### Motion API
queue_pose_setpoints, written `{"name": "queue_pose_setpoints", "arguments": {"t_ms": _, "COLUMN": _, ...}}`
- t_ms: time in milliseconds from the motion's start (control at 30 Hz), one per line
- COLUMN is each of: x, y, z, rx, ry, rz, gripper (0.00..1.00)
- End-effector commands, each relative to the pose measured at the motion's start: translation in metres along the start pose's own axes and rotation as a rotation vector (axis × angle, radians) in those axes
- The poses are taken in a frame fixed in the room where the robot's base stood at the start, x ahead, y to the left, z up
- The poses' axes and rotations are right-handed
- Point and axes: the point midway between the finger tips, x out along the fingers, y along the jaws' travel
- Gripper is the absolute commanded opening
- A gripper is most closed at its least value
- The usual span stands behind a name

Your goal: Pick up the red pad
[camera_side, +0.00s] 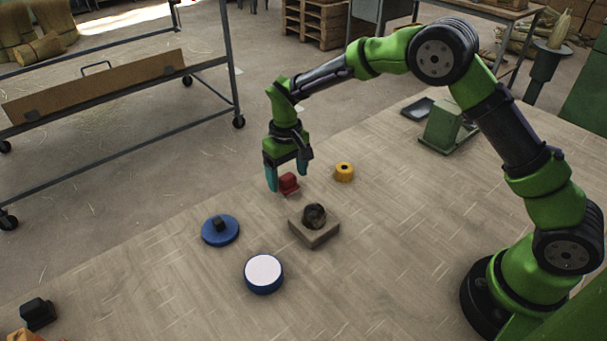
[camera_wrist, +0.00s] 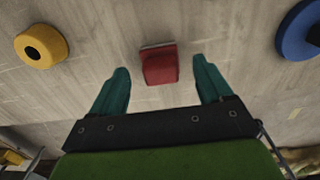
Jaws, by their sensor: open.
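The red pad (camera_side: 289,184) is a small red block on the wooden table, near the table's far edge in the side view. It also shows in the wrist view (camera_wrist: 159,66), at the upper middle. My gripper (camera_side: 287,180) points down with teal fingers, close to the red pad. In the wrist view my gripper (camera_wrist: 158,86) is open, with one finger on each side of the pad's line and a gap to the pad on both sides. Nothing is held. In the side view the pad is partly behind a finger, and I cannot tell the exact height above the table.
A yellow ring (camera_side: 344,172) stands right of the red pad. A wooden block with a dark lump (camera_side: 314,228), a blue disc with a black knob (camera_side: 220,230) and a white-topped blue disc (camera_side: 264,272) lie nearer. A green box (camera_side: 442,125) stands back right.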

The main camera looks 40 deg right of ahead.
Motion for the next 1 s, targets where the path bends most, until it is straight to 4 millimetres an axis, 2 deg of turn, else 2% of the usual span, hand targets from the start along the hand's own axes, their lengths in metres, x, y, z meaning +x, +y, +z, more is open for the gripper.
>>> {"name": "queue_pose_setpoints", "arguments": {"t_ms": 100, "x": 0.017, "y": -0.001, "z": -0.001, "rx": -0.002, "ry": -0.001, "rz": 0.0, "gripper": 0.79}}
{"name": "queue_pose_setpoints", "arguments": {"t_ms": 200, "x": 0.023, "y": -0.001, "z": -0.001, "rx": -0.001, "ry": 0.0, "rz": -0.001, "gripper": 0.79}}
{"name": "queue_pose_setpoints", "arguments": {"t_ms": 433, "x": 0.024, "y": -0.001, "z": -0.001, "rx": 0.0, "ry": 0.001, "rz": -0.001, "gripper": 0.79}}
{"name": "queue_pose_setpoints", "arguments": {"t_ms": 833, "x": 0.023, "y": -0.001, "z": -0.001, "rx": -0.001, "ry": 0.002, "rz": -0.001, "gripper": 0.18}}
{"name": "queue_pose_setpoints", "arguments": {"t_ms": 1000, "x": 0.023, "y": -0.001, "z": -0.001, "rx": -0.001, "ry": 0.002, "rz": -0.001, "gripper": 0.18}}
